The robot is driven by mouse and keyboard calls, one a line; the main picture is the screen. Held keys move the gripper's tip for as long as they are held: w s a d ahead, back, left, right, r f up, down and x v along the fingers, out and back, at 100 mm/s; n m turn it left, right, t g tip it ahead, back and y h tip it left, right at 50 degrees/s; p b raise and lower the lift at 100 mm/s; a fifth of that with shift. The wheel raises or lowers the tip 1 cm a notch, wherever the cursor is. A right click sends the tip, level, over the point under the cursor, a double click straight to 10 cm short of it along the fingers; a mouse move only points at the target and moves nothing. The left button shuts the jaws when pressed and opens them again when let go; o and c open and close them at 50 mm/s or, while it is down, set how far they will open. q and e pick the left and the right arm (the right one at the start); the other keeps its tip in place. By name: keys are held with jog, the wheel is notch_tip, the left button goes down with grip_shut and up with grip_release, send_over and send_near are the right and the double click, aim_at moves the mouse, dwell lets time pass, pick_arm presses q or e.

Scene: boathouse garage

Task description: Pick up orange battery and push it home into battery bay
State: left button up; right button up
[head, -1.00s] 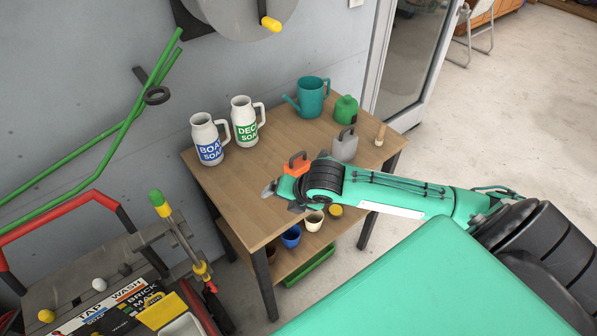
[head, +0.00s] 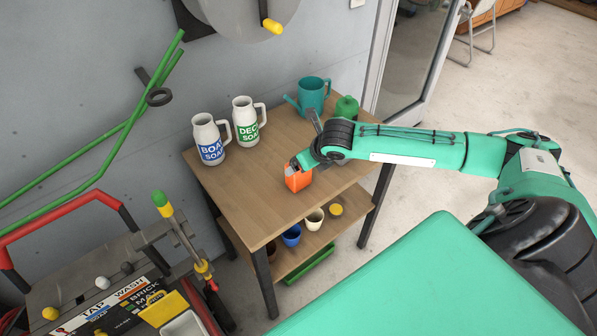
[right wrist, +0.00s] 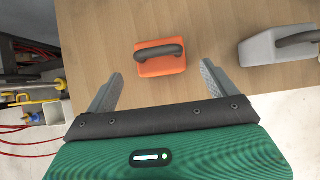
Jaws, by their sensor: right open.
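The orange battery (head: 298,181) stands on the wooden table, near its front right part. In the right wrist view the orange battery (right wrist: 162,66) has a dark grey handle on top and lies just beyond the fingertips, between their lines. My right gripper (head: 305,150) is over the table beside the battery, and partly overlaps it in the head view. In the right wrist view the right gripper (right wrist: 163,73) is open, with nothing between its fingers. I cannot make out the battery bay. My left gripper is not in view.
A grey battery-like block (right wrist: 275,46) stands close right of the orange one in the wrist view. White soap jugs (head: 210,140), a teal watering can (head: 313,93) and a green container (head: 347,107) stand on the table (head: 235,195). A cart (head: 90,285) is at lower left.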

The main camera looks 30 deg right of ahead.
jog(key=shift+p+x, duration=0.4)
jog(key=shift+x, duration=0.85)
jog(key=p+x, duration=0.1)
jog(key=x, duration=0.2)
jog(key=shift+f, duration=0.1)
jog(key=shift+w+f, duration=0.3)
jog(key=shift+f, duration=0.15)
jog(key=c, duration=1.6)
jog(key=shift+r, duration=0.1)
